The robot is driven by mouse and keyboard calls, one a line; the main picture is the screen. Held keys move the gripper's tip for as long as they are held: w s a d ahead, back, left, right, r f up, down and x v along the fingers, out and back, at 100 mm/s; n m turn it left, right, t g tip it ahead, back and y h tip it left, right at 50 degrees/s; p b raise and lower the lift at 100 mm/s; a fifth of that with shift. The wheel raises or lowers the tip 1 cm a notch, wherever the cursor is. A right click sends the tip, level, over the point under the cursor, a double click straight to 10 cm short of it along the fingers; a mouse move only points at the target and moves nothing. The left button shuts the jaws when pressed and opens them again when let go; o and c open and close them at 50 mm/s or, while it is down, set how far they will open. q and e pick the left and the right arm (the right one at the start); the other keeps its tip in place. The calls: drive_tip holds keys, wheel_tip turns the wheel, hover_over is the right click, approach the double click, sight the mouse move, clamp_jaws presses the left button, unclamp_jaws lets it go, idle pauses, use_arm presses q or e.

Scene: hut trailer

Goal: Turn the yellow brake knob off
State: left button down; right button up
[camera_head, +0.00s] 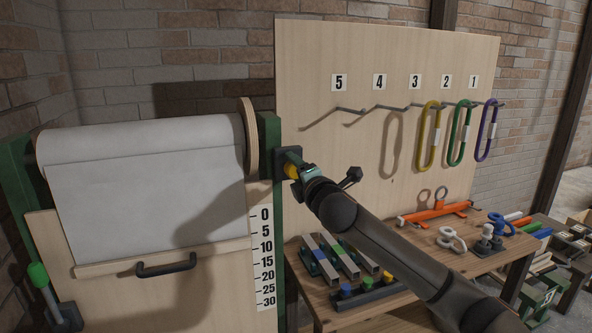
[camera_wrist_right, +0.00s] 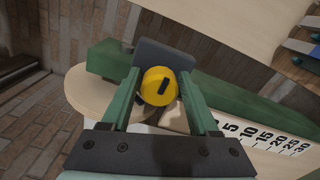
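The yellow brake knob (camera_head: 291,169) sits on a dark plate on the green post to the right of the paper roll. My right gripper (camera_head: 300,171) is at the knob. Its two green fingers (camera_wrist_right: 159,80) stand one on each side of the knob, close to its edges. They look open, with the knob between them; whether they touch it is hard to tell. My left gripper is not in view.
The white roll (camera_head: 145,180) and a number scale (camera_head: 264,260) are left of the knob. A pegboard (camera_head: 320,55) with coloured loops stands behind my arm. A workbench (camera_head: 410,270) below it holds blocks, a red-orange tool and rings. A green-tipped lever (camera_head: 38,274) is at far left.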

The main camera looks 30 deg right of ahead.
drive_tip(key=shift+o, duration=1.4)
drive_tip(key=b+v, duration=0.3)
drive_tip(key=v, duration=0.9)
drive_tip(key=shift+s, duration=0.3)
drive_tip(key=shift+f, duration=0.15)
